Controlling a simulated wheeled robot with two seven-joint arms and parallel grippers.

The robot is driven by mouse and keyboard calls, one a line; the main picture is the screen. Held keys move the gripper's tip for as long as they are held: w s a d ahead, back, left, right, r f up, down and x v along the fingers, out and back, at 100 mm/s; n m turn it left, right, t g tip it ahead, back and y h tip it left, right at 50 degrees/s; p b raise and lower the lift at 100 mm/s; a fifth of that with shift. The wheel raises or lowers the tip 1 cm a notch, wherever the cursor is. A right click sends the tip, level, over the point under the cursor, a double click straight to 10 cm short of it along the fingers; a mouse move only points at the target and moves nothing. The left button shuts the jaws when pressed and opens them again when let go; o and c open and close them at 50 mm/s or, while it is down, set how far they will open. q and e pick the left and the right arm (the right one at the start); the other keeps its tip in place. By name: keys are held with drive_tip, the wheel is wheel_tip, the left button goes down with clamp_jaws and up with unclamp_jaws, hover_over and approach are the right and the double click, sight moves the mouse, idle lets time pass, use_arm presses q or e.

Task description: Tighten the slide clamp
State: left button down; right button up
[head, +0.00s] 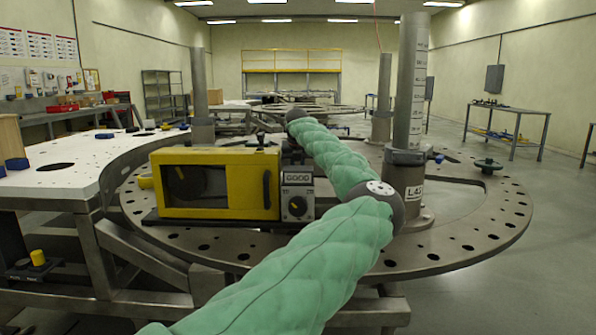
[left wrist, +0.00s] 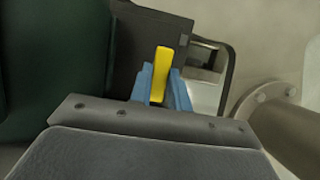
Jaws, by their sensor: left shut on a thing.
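In the left wrist view my left gripper (left wrist: 161,92) has its blue fingers closed on a narrow yellow handle (left wrist: 162,72). The handle stands up between the fingertips, against a dark grey block (left wrist: 140,50). I cannot tell from these frames how this handle joins the slide clamp. In the head view my green-sleeved left arm reaches across the round plate (head: 440,262) and bends back behind the yellow box. The fingers and the held handle cannot be made out there. My right gripper is in neither view.
A yellow box (head: 250,185) with a dark window and a grey dial unit (head: 297,195) stand on the plate beside my arm. A tall marked post (head: 411,85) rises just right of my elbow. A white perforated table (head: 50,185) is at left. Open floor lies at right.

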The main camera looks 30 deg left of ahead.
use_arm(q)
drive_tip(key=shift+r, duration=0.1)
idle(0.3)
drive_tip(key=c, duration=1.3)
unclamp_jaws()
drive_tip(key=shift+v, duration=3.8)
drive_tip(key=shift+r, duration=0.1)
